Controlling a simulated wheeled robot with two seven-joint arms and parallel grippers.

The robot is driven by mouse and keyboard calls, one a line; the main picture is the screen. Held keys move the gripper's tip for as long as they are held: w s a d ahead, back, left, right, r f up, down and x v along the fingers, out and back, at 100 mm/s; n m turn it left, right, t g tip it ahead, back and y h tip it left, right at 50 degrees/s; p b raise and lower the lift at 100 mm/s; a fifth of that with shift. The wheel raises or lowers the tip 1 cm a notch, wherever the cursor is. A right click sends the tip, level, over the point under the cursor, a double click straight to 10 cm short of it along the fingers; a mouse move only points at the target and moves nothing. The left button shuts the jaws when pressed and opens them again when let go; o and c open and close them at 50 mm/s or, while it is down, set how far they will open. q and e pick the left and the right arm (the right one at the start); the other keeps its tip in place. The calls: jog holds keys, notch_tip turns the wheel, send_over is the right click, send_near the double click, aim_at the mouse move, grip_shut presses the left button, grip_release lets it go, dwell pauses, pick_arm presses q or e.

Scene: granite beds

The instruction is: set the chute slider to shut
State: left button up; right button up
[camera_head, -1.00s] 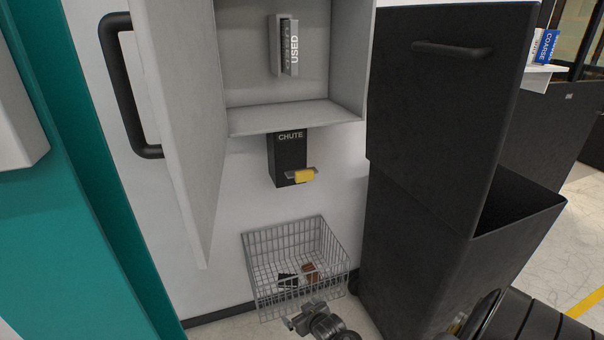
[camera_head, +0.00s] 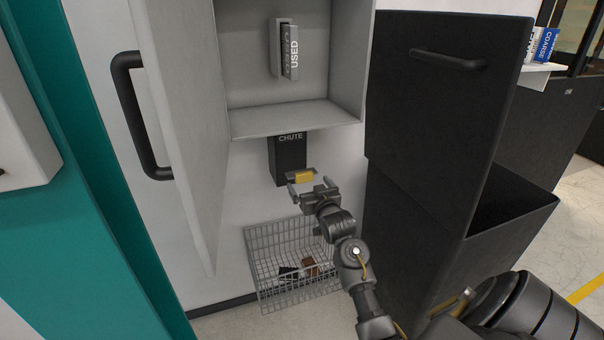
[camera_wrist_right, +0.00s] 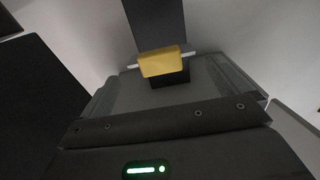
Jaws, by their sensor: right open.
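The black chute (camera_head: 288,158), labelled CHUTE, hangs on the white wall below the grey cabinet. Its slider is a thin plate with a yellow tab (camera_head: 304,176) at the chute's lower end. In the right wrist view the yellow tab (camera_wrist_right: 162,62) sits ahead of my gripper, between the lines of its fingers. My right gripper (camera_head: 308,187) is open just in front of and below the tab, with a finger to either side. I cannot tell whether it touches the tab. My left gripper is not in view.
A wire basket (camera_head: 290,262) with a few small dark and brown pieces is on the floor below. The open cabinet door (camera_head: 180,120) stands at the left. A tall black bin (camera_head: 425,130) stands close on the right. A USED holder (camera_head: 289,50) is inside the cabinet.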

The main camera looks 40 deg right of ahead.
aim_at(305, 179)
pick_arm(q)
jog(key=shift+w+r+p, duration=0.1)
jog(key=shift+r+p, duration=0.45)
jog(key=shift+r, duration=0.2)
pick_arm(e)
jog(key=x, duration=0.7)
jog(key=shift+w, duration=0.15)
